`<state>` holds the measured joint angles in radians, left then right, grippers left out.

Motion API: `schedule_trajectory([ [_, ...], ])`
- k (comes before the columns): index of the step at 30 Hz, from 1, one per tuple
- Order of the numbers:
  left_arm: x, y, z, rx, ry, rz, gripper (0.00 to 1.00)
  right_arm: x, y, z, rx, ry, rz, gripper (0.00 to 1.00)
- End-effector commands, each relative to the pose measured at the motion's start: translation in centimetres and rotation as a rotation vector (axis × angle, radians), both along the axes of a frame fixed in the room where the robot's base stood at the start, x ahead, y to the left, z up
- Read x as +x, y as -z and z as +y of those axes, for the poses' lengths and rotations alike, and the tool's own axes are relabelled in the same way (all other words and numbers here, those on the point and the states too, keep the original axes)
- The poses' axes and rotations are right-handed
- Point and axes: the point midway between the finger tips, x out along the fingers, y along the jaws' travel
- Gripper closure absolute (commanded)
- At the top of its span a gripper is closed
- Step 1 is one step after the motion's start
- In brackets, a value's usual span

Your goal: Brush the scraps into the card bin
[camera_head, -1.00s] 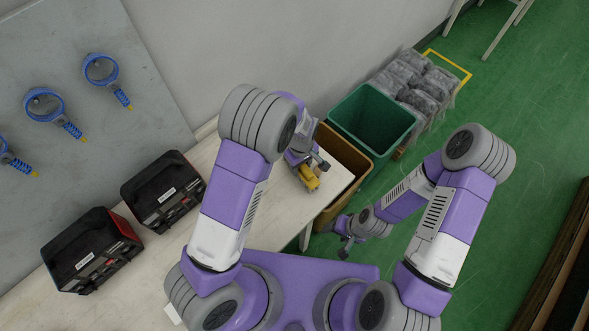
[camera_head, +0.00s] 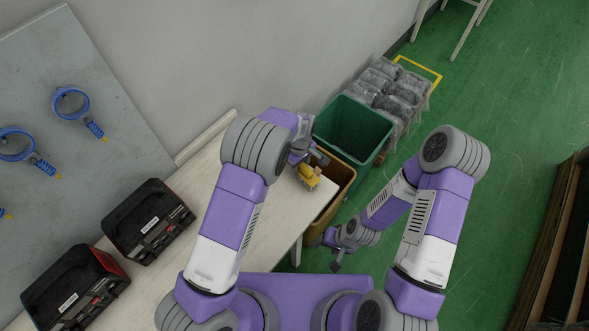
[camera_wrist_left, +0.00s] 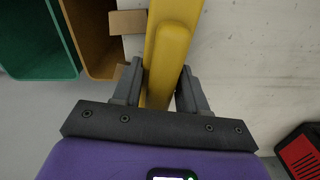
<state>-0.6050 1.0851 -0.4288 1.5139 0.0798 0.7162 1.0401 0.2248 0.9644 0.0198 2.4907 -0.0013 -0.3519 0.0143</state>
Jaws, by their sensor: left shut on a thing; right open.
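The yellow brush (camera_head: 308,177) is in my left gripper (camera_head: 311,163), over the table's end by the bins. In the left wrist view my left gripper (camera_wrist_left: 160,95) is shut on the brush's yellow handle (camera_wrist_left: 168,55). Two brown card scraps show there. One scrap (camera_wrist_left: 128,22) lies beside the brush at the table edge, and the other (camera_wrist_left: 121,74) is partly hidden by a finger. My right gripper (camera_head: 337,262) is open and empty over the floor.
A green bin (camera_head: 353,128) stands beyond the card bin, with several wrapped grey bundles (camera_head: 400,90) behind it. Two black toolboxes (camera_head: 148,222) sit on the pale table (camera_head: 262,222) to the left. Green floor is open at right.

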Motion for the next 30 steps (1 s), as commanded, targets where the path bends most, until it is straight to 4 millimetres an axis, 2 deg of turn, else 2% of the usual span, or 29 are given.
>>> schedule_trajectory([
  [5,0.5,0.0,-0.4,0.000,0.000,0.000,0.80,0.0,0.1,0.0,0.000,0.000,0.000,0.38],
  [21,4.5,0.1,-3.5,-0.001,0.000,-0.001,0.80,0.0,1.0,0.0,0.000,0.000,0.000,0.38],
  [30,4.7,0.1,-3.7,-0.001,0.000,0.001,0.80,0.0,1.1,0.0,0.000,0.000,0.000,0.38],
])
